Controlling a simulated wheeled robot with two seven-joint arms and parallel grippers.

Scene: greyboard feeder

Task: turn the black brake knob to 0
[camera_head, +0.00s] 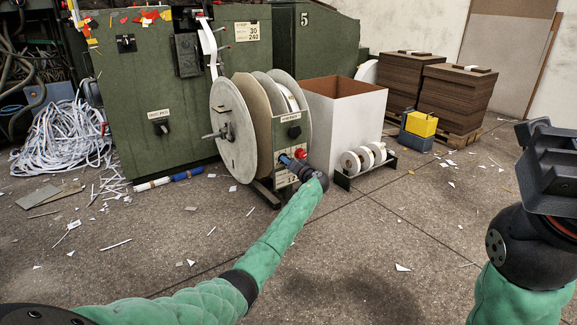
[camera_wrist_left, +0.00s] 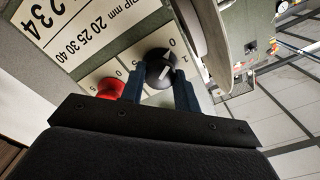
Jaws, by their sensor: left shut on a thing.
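The black brake knob (camera_wrist_left: 158,76) sits on a pale dial panel (camera_wrist_left: 98,42) in the left wrist view, beside a red knob (camera_wrist_left: 111,88). My left gripper (camera_wrist_left: 160,78) is shut on the black knob, one blue finger on each side of it. A short white mark on the knob slants; a 0 shows on the plate just above it. I cannot tell the exact setting. In the head view my left gripper (camera_head: 291,162) reaches the front of the reel stand, and its hand hides the black knob. My right gripper (camera_head: 548,170) is raised at the right edge, its fingertips not clear.
The reel stand's large discs (camera_head: 235,125) rise just left of the panel. An open-topped white box (camera_head: 347,125) and a rack of small rolls (camera_head: 363,160) stand at its right. A green machine (camera_head: 150,95) is behind. The floor in front is open, with paper scraps.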

